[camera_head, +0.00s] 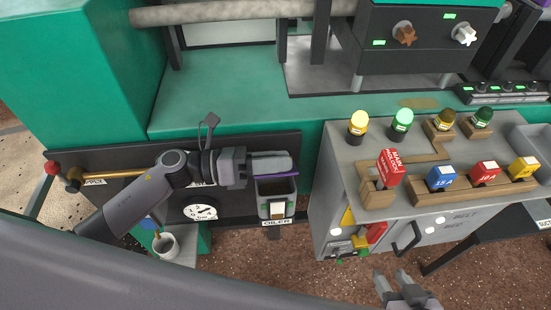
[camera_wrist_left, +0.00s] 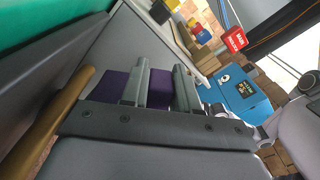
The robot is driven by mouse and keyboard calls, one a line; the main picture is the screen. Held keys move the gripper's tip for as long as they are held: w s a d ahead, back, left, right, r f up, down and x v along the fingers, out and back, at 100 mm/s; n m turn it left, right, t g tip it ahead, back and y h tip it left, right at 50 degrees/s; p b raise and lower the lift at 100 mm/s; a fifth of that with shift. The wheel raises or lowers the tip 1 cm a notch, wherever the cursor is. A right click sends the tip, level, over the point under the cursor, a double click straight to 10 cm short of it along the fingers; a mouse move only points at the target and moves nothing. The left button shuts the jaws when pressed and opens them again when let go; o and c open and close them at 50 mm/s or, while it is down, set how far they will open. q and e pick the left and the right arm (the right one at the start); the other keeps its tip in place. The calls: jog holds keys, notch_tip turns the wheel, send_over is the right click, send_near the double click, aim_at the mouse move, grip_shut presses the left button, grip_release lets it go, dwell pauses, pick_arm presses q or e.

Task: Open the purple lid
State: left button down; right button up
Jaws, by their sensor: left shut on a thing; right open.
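The purple lid (camera_head: 282,177) shows in the head view as a thin purple edge under my left fingers, on the grey oiler box (camera_head: 290,207). A dark area, which looks like the box's inside, shows just below that edge. My left gripper (camera_head: 272,163) is shut on the lid and hides most of it. In the left wrist view the purple lid (camera_wrist_left: 158,92) shows between the two fingers of the left gripper (camera_wrist_left: 158,85), with more purple left of them. My right gripper (camera_head: 398,282) is open and empty at the bottom of the head view.
A black panel with a gauge (camera_head: 200,212) lies behind and below my left arm. A white cup (camera_head: 166,246) stands below. A grey control console (camera_head: 345,165) with coloured plugs stands to the right.

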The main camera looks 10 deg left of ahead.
pick_arm(q)
jog(key=c, duration=0.9)
grip_release()
jog(key=shift+b+v, duration=0.4)
jog(key=shift+v, duration=3.25)
